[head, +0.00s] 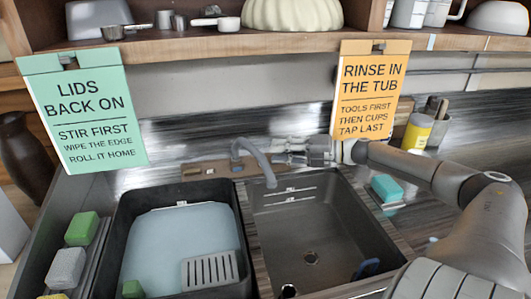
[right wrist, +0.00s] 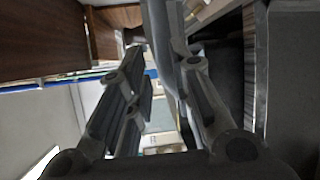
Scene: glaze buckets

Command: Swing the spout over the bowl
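The grey curved spout (head: 258,158) rises from the wooden ledge behind the basins. Its tip hangs near the back left corner of the empty grey sink bowl (head: 335,240). My right gripper (head: 302,151) reaches in from the right, just right of the spout. In the right wrist view my right gripper (right wrist: 165,95) has its fingers apart, and a grey bar that looks like the spout (right wrist: 162,45) shows between them at the top. I cannot tell whether a finger touches it. My left gripper is not in view.
A dark tub (head: 125,225) of pale blue water stands left of the bowl, with a slotted grey piece (head: 210,270) in it. Sponges (head: 82,229) lie further left. A teal sponge (head: 386,188) lies right of the bowl. A shelf (head: 230,42) with hanging signs is above.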

